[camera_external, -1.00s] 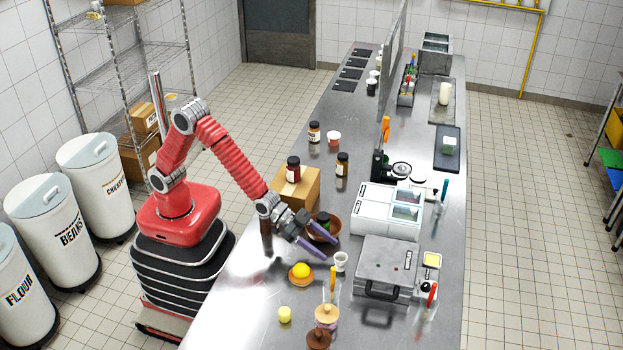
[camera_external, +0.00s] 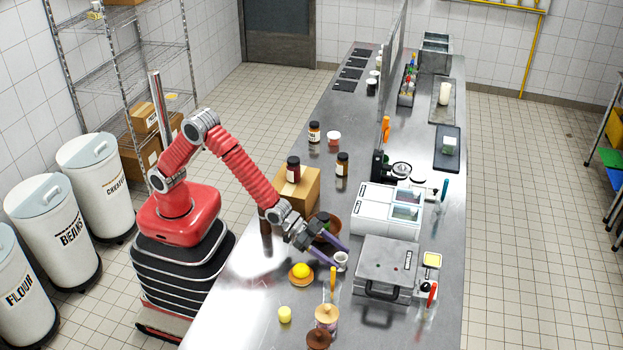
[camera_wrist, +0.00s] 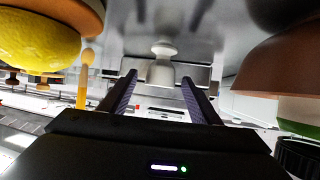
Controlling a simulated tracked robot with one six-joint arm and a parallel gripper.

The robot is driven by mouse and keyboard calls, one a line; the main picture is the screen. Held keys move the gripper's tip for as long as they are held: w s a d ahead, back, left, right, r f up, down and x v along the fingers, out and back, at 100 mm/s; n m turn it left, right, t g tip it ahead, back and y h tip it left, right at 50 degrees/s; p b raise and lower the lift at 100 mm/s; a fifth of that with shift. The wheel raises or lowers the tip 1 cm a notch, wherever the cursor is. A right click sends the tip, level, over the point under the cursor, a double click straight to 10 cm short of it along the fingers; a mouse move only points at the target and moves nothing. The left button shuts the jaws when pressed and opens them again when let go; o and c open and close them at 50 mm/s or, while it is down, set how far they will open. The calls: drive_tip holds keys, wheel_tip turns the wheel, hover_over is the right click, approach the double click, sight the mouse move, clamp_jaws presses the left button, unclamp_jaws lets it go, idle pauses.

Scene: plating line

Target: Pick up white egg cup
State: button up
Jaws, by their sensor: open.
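The white egg cup (camera_external: 341,261) stands on the steel counter, left of the grey press. My gripper (camera_external: 341,256) is at the cup, with its purple fingers spread. In the wrist view the egg cup (camera_wrist: 162,66) shows ahead, between the two open fingers of my gripper (camera_wrist: 160,85). The external view does not show clearly whether a finger touches the cup.
A lemon on a small brown dish (camera_external: 301,280) sits close in front. A brown bowl (camera_external: 332,231) stands just behind the fingers. A cardboard box (camera_external: 297,189) with a jar is farther back. The grey press (camera_external: 385,263) stands to the right.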

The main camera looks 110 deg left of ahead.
drive_tip(key=shift+w, duration=0.1)
idle(0.5)
drive_tip(key=c, duration=1.1)
